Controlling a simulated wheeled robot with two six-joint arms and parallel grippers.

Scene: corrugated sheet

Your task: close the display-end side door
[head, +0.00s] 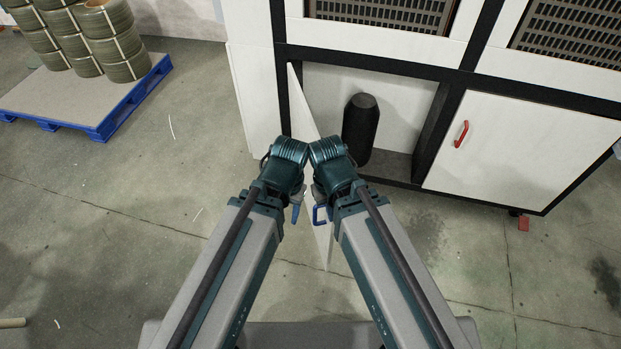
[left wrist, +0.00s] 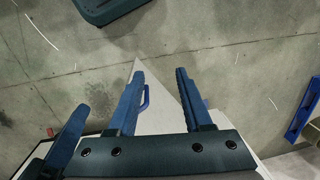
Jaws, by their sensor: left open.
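The white side door (head: 327,248) stands open, swung out from the left compartment of the cabinet towards me. I see it nearly edge-on. In the head view the left gripper (head: 297,207) is just left of the door. My right gripper (head: 319,192) is just right of it, its fingers mostly hidden by its wrist.
A black cylinder (head: 360,130) stands in the open compartment. A closed door with a red handle (head: 461,134) is to its right. A blue pallet (head: 105,118) with several coils is at the upper left. The floor left of the door is clear.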

